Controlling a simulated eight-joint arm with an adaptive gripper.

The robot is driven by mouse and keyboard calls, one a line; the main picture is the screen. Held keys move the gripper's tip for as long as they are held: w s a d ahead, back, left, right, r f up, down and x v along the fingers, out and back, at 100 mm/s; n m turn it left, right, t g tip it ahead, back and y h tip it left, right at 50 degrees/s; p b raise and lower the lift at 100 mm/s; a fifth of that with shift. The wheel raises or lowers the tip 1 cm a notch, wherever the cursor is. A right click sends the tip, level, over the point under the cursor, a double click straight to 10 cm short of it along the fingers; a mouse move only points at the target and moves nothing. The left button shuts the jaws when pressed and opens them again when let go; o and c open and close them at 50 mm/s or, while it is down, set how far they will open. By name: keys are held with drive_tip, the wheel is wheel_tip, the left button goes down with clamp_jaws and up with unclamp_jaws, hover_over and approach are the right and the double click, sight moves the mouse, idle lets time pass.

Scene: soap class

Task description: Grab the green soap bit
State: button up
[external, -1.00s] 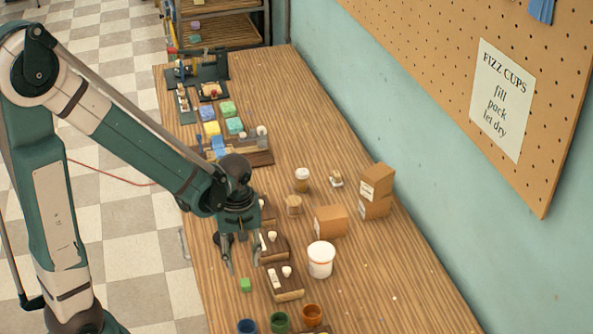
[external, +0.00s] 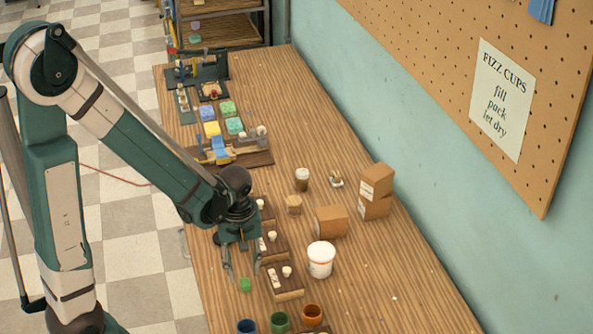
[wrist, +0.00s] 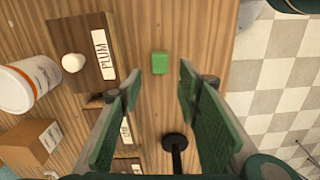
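The green soap bit (external: 245,285) is a small green block on the wooden table near its left edge. In the wrist view the soap bit (wrist: 160,63) lies just beyond the fingertips, centred between them and not touched. My gripper (external: 242,268) points down above the soap bit, with its fingers apart. In the wrist view my gripper (wrist: 158,82) is open and empty, with green finger pads on either side.
A dark wooden block labelled PLUM (wrist: 83,52) with a white knob stands close beside the soap bit. Blue (external: 247,326), green (external: 280,322) and orange (external: 312,315) cups stand at the front. A white tub (external: 321,259) and cardboard boxes (external: 331,221) are to the right.

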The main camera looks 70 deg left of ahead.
sight(245, 285)
drive_tip(key=shift+f+b, duration=0.4)
drive_tip(key=shift+f, duration=1.5)
drive_tip(key=c, duration=0.8)
